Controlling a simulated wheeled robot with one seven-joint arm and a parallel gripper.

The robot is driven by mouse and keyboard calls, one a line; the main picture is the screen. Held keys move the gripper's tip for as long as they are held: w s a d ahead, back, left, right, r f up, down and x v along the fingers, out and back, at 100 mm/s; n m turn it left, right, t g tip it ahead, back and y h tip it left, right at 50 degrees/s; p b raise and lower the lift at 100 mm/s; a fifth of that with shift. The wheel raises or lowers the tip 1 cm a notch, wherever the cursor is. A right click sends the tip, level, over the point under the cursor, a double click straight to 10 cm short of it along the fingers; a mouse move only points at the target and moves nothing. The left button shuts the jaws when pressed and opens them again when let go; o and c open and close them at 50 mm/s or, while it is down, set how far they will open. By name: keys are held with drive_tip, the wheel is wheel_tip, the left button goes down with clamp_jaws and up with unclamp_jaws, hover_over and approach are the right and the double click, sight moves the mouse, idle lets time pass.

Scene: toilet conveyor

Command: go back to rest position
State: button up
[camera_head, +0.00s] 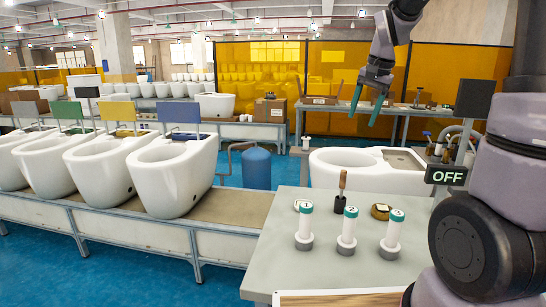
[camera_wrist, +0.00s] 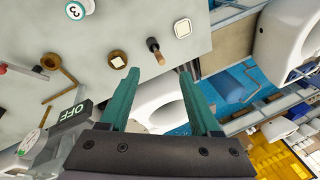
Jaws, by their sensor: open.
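My gripper (camera_head: 366,107) hangs in the air at the upper right of the head view, above the far end of the grey table (camera_head: 265,262). Its two green fingers are apart with nothing between them. In the wrist view the open fingers (camera_wrist: 164,92) point toward the grey table and the floor beyond it. The black OFF sign (camera_head: 446,175) stands at the right of the table in the head view; it also shows at the lower left of the wrist view (camera_wrist: 70,117).
Toilet bowls (camera_head: 172,172) line the conveyor (camera_head: 150,235) at left. A white toilet (camera_head: 370,170) sits behind the table. A blue tank (camera_head: 256,168) stands on the floor.

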drive_tip(key=s+r+n+t, duration=0.1)
drive_tip(key=s+r+t, duration=0.1)
drive_tip(key=s, duration=0.8)
drive_tip(key=s+r+n+t, duration=0.2)
drive_tip(key=s+r, duration=0.2)
drive_tip(key=s, duration=0.7)
drive_tip(key=shift+s+a+r+y, duration=0.2)
drive_tip(key=shift+s+a+y, duration=0.1)
drive_tip(key=shift+a, duration=0.15)
